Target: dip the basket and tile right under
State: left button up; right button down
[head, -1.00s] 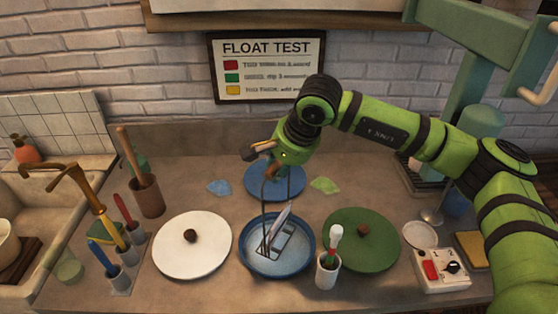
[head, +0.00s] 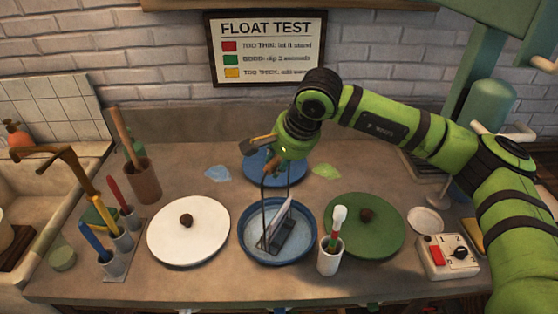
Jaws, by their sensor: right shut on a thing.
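My right gripper (head: 272,166) is shut on the tall handle of a dark wire basket (head: 265,242). The basket hangs inside the blue-rimmed basin (head: 244,247) of pale blue liquid. A pale grey-white tile (head: 280,220) leans at a slant in the basket, its upper end above the basket frame. The lower basket is at or in the liquid; I cannot tell how deep. A blue lid (head: 258,177) lies behind the basin, partly hidden by the gripper. My left gripper is out of view.
A white lid (head: 170,235) lies left of the basin and a green lid (head: 375,240) right. A white cup with brushes (head: 330,261) stands close at the basin's front right. A switch box (head: 447,256) is farther right; tool holders (head: 117,262) stand left.

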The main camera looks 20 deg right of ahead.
jog(key=shift+f+b, duration=6.4)
jog(key=shift+f, duration=0.45)
jog(key=shift+f+b, duration=0.2)
jog(key=shift+b, duration=0.35)
jog(key=shift+b, duration=0.35)
jog(key=shift+r, duration=0.15)
